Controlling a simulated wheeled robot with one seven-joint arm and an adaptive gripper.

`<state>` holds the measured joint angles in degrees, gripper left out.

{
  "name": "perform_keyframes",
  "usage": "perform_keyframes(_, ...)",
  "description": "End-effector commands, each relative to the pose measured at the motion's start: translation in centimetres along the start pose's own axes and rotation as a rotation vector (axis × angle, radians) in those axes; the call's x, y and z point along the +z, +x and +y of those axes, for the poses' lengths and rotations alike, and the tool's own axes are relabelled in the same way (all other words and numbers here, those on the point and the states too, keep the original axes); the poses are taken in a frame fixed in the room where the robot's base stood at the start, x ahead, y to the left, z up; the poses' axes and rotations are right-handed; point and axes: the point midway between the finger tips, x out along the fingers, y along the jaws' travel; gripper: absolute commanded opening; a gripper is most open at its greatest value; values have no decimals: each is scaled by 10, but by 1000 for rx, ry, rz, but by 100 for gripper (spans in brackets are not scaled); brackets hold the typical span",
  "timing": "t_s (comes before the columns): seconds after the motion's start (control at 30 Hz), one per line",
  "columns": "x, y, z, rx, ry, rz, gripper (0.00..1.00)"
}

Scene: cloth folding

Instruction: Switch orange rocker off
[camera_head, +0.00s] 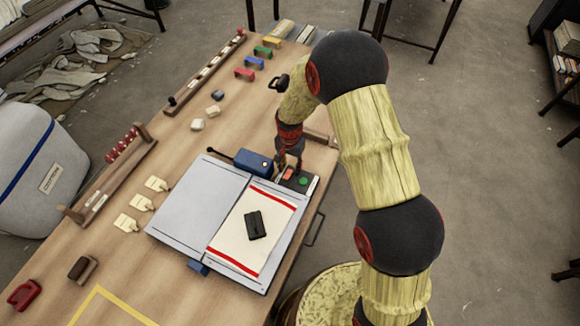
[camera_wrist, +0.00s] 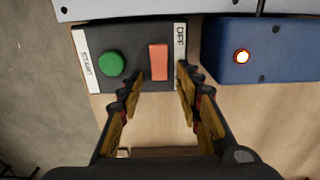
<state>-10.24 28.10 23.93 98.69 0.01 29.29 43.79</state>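The orange rocker (camera_wrist: 158,62) sits on a dark control box (camera_wrist: 135,32), between a round green button (camera_wrist: 111,64) beside a START label and a white OFF label (camera_wrist: 180,42). My gripper (camera_wrist: 161,77) is open, with its fingertips apart to either side of the rocker's near end. I cannot tell whether they touch the box. In the head view my gripper (camera_head: 287,163) is over the control box (camera_head: 297,186), hiding part of it. A blue box (camera_wrist: 262,48) beside the control box has a glowing red-orange lamp (camera_wrist: 242,57).
A grey folding board (camera_head: 197,190) bears a cream cloth with red stripes (camera_head: 235,228) and a black object (camera_head: 255,225). Wooden racks (camera_head: 205,72), cream tags (camera_head: 141,202) and coloured blocks (camera_head: 245,74) stand on the wooden table (camera_head: 180,255). The blue box (camera_head: 254,162) is close left of my gripper.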

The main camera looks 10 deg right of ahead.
Motion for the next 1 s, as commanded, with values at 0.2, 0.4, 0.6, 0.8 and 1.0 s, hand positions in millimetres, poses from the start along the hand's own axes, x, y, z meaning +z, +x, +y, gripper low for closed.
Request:
perform_keyframes(0.2,0,0,0,0,0,0,30)
perform_keyframes(0.4,0,0,0,0,0,0,19)
perform_keyframes(0.6,0,0,0,0,0,0,8)
perform_keyframes(0.8,0,0,0,0,0,0,0)
perform_keyframes(1.0,0,0,0,0,-1,7,0)
